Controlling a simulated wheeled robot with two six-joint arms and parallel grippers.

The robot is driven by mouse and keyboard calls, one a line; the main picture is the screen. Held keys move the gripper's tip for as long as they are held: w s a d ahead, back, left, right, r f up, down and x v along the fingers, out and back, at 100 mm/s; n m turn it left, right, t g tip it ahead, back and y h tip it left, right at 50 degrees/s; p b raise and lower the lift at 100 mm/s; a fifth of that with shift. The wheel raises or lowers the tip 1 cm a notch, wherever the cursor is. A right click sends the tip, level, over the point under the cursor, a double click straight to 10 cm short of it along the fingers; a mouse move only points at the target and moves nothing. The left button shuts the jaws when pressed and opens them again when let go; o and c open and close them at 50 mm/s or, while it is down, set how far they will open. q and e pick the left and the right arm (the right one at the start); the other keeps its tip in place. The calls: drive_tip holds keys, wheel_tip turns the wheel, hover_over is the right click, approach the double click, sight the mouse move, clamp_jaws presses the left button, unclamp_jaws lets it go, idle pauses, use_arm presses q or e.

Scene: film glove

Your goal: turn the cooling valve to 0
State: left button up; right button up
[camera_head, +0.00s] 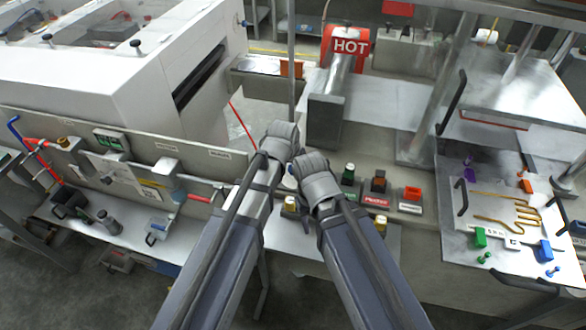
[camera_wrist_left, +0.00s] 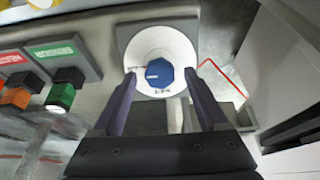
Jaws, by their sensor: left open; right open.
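The cooling valve is a blue faceted knob (camera_wrist_left: 160,77) on a round white dial (camera_wrist_left: 160,47) in the left wrist view. The knob's white mark points left in that view, near small red lettering too small to read. Dark lettering sits at the dial's lower edge. My left gripper (camera_wrist_left: 169,74) is open, its fingers on either side of the knob; I cannot tell if they touch it. In the head view, the two wrists mostly hide the dial. My right gripper (camera_head: 311,166) is close beside the left wrist, its fingers largely hidden.
Green (camera_head: 348,174), dark orange (camera_head: 379,182) and red-orange (camera_head: 412,193) controls stand right of the wrists. A red HOT sign (camera_head: 350,47) marks a metal cylinder behind. A panel with a gold channel (camera_head: 500,207) lies right. A large white machine (camera_head: 130,75) stands left.

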use_arm(q)
clamp_jaws()
idle(0.5)
drive_tip(key=shift+n, duration=0.3)
drive_tip(key=n, duration=0.3)
drive_tip(key=shift+a+n+h, duration=0.15)
drive_tip(key=shift+n+h, duration=0.15)
drive_tip(key=shift+n, duration=0.1)
drive_tip(key=n, duration=0.4)
drive_tip(key=shift+s+a+h+b, duration=0.1)
drive_tip(key=shift+h+b, duration=0.2)
drive_tip(key=n, duration=0.4)
drive_tip(key=shift+f+n+t+b, duration=0.1)
drive_tip(key=shift+n+t+b, duration=0.2)
drive_tip(key=shift+s+a+n+t+h, duration=0.1)
drive_tip(key=shift+n+t+h, duration=0.05)
drive_tip(key=shift+n, duration=0.95)
drive_tip(key=shift+s+n+t+h, duration=0.1)
drive_tip(key=shift+n+t+h, duration=0.05)
drive_tip(key=shift+n, duration=0.95)
use_arm(e)
drive_tip(key=shift+f, duration=0.85)
use_arm(q)
drive_tip(key=shift+w+b, duration=0.1)
drive_tip(key=shift+b, duration=0.2)
